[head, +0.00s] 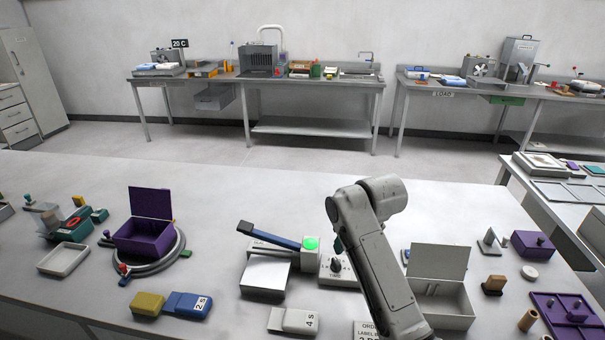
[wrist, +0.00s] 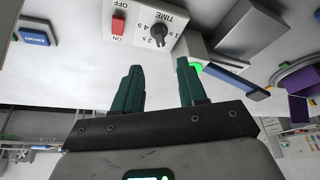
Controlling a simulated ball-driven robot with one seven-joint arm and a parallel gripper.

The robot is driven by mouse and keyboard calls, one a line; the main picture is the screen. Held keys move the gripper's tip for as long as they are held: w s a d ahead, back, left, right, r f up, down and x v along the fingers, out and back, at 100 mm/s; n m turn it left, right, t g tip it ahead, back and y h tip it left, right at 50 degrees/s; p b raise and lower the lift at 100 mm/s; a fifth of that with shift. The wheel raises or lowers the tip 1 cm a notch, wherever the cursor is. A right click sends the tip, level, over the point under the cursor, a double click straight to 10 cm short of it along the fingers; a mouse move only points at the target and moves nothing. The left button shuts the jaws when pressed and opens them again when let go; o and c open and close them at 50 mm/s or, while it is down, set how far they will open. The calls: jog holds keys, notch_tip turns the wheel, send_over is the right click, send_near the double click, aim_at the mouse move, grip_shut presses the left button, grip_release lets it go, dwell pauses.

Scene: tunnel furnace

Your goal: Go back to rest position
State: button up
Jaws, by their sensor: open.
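My gripper (wrist: 156,85) shows in the wrist view with two dark green fingers held apart and nothing between them. In the head view my arm rises over the front of the table, right of the middle, and hides most of the gripper. The timer box (wrist: 152,30) with a black knob and a red switch lies beyond the fingertips in the wrist view. In the head view this timer box (head: 338,271) stands just left of my arm, partly hidden by it. The green button (head: 311,244) is lit, beside a blue lever (head: 268,236).
An open purple box (head: 142,238) stands on a round base at the left. A white tray (head: 63,258) lies farther left. An open grey box (head: 441,300) is just right of my arm. The table's far middle is clear.

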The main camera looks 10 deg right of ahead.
jog(key=shift+m, duration=0.4)
jog(key=s+f, duration=0.2)
jog(key=s, duration=0.2)
jog(key=s+f, duration=0.3)
jog(key=s, duration=0.1)
jog(key=s+f, duration=0.3)
jog(key=s, duration=0.1)
jog(key=shift+a, duration=0.25)
jog(key=s+d+f+g, duration=0.1)
jog(key=s+d+f, duration=0.1)
jog(key=s, duration=0.9)
jog(key=s+d+f+m+g, duration=0.1)
jog(key=s+d+f, duration=0.2)
jog(key=s, duration=0.7)
jog(key=s+d+f+m+g+h, duration=0.1)
jog(key=s+d+f, duration=0.1)
jog(key=s, duration=0.9)
jog(key=shift+s+d+f+b, duration=0.2)
jog(key=shift+s+f+b, duration=0.15)
jog(key=shift+f, duration=0.15)
